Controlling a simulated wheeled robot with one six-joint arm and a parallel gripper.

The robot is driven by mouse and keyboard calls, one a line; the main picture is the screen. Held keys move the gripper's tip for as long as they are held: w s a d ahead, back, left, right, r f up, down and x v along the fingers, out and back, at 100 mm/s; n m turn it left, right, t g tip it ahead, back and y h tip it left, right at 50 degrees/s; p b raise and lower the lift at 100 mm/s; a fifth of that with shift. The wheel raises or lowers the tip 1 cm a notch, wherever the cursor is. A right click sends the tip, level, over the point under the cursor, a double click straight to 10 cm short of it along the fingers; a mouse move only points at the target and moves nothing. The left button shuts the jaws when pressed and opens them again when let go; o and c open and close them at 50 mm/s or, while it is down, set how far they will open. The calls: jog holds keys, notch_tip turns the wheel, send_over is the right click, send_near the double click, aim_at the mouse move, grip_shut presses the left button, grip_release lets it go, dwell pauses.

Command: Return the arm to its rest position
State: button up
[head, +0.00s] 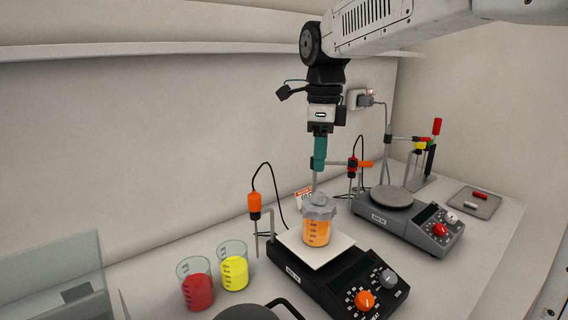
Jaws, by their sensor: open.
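My arm reaches in from the top right, and my gripper (321,130) points down above the black hotplate stirrer (340,285). A teal piece (320,152) shows directly below the gripper body, with a thin grey rod beneath it. I cannot tell whether the teal piece is part of the gripper or a separate thing. Under it, a glass vessel of orange liquid (316,232) stands upright on the hotplate's white top (290,240), with a grey cover (319,207) on it. The gripper is apart from the vessel; its fingertips are not clear.
Beakers of red (197,290) and yellow (234,272) liquid stand left of the hotplate. A grey hotplate (392,197), clamp stands and a small tray (473,202) are at right. A shelf (150,48) runs along the back wall. Air left of the arm is clear.

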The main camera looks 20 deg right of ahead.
jog(key=n, duration=0.2)
jog(key=shift+f+n, duration=0.1)
jog(key=shift+n, duration=0.2)
jog(key=n, duration=0.1)
jog(key=s+f+n, duration=0.1)
jog(key=n, duration=0.1)
jog(key=s+f+n, duration=0.1)
jog(key=shift+s+d+f+n, duration=0.1)
jog(key=shift+f+n, duration=0.15)
jog(key=shift+n, duration=0.15)
jog(key=s+d+f+n, duration=0.1)
jog(key=s+f+n, duration=0.1)
jog(key=s+n, duration=0.3)
jog(key=s+d+f+n+t, duration=0.1)
jog(key=s+f+n, duration=0.2)
jog(key=s, duration=0.8)
jog(key=s+f+n, duration=0.3)
jog(key=s+n, duration=0.4)
jog(key=n, duration=0.1)
jog(key=shift+s+d, duration=0.4)
